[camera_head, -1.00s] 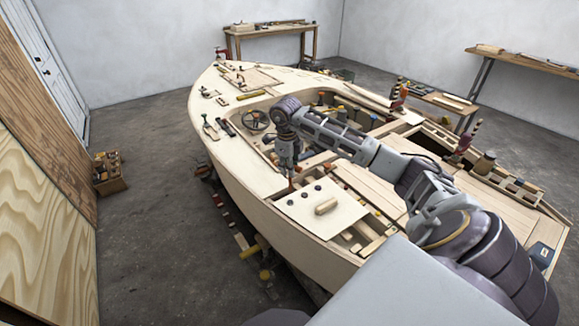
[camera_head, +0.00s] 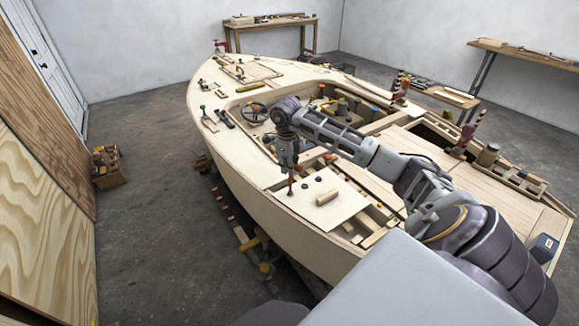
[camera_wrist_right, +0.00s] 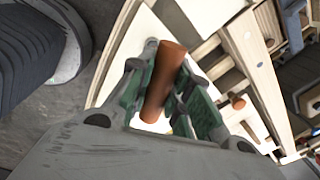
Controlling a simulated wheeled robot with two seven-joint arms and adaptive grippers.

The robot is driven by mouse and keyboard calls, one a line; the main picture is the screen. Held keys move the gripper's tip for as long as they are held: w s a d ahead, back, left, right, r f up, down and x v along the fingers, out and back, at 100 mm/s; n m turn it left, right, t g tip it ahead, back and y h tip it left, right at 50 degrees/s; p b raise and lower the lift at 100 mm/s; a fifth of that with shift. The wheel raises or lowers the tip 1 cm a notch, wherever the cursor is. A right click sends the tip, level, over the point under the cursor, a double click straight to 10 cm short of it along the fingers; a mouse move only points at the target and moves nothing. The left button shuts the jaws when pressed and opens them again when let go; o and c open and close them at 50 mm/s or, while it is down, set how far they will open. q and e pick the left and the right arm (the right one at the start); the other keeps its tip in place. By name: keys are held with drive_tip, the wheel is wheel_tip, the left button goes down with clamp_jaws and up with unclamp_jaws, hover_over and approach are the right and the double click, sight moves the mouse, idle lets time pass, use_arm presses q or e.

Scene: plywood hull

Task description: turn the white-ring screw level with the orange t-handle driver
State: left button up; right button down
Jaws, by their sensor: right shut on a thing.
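My right gripper (camera_head: 289,164) points down over the pale square panel (camera_head: 322,216) on the boat's near deck. It is shut on the orange t-handle driver (camera_head: 290,187), whose shaft reaches down to the panel's left part. In the right wrist view the driver's orange handle (camera_wrist_right: 163,82) lies between the green-padded fingers. Small dark screw heads (camera_head: 304,186) sit on the panel right of the driver. I cannot make out the white-ring screw; the driver and gripper may cover it. I cannot tell whether the tip touches a screw. My left gripper is not in view.
A small wooden block (camera_head: 326,197) lies on the panel, right of the driver. Open framed bays with loose wood lie beyond the panel. A toolbox (camera_head: 108,168) stands on the floor at left.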

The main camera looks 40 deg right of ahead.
drive_tip(key=shift+n, duration=0.4)
drive_tip(key=shift+n+b, duration=0.35)
drive_tip(key=shift+n, duration=0.95)
drive_tip(key=shift+n+b, duration=0.3)
drive_tip(key=shift+n, duration=0.3)
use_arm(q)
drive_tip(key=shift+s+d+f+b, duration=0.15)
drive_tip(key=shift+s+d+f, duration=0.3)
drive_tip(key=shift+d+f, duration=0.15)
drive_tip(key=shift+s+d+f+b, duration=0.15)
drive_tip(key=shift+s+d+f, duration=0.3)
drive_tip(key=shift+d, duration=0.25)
use_arm(e)
drive_tip(key=shift+s+n+t, duration=0.1)
drive_tip(key=shift+n+t, duration=0.2)
drive_tip(key=shift+n, duration=1.1)
